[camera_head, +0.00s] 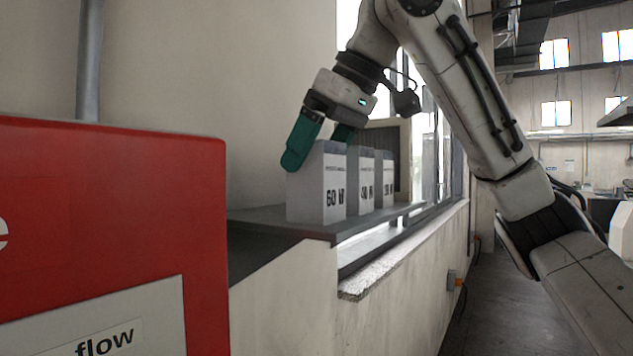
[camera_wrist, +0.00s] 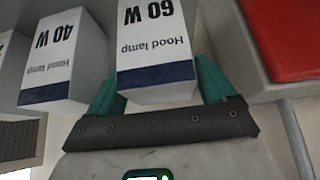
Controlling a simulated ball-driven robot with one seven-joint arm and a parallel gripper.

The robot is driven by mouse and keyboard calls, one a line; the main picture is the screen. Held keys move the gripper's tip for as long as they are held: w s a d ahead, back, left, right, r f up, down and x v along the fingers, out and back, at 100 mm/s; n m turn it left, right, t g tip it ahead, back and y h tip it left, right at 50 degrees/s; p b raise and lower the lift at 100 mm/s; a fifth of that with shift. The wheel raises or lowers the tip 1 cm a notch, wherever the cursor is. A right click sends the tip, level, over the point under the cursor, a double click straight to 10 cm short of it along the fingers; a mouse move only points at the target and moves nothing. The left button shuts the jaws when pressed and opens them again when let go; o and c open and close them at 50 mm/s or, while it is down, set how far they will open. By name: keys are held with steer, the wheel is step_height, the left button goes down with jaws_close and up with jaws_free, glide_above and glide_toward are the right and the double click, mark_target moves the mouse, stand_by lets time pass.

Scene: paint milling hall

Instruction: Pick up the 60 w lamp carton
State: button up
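The 60 W lamp carton (camera_head: 318,190) stands upright on a dark shelf (camera_head: 262,217), nearest in a row in the head view. It is white with a blue-grey top. In the wrist view the 60 W carton (camera_wrist: 155,45) appears upside down, marked "Hood lamp", with a dark blue band. My gripper (camera_head: 322,150) reaches over its upper part with green fingers. The wrist view shows my gripper (camera_wrist: 160,88) with one finger on each side of the carton. The fingers look open around it; the carton hides part of their inner faces, and firm contact does not show.
A 40 W carton (camera_wrist: 52,65) stands close beside the 60 W one, with another carton (camera_head: 388,180) beyond. A red box (camera_head: 110,200) fills the near left. A wall and window frame (camera_head: 458,150) border the shelf. Free floor (camera_head: 480,285) lies at right.

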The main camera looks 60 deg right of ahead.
steer(key=c, duration=0.8)
steer(key=shift+r, duration=0.15)
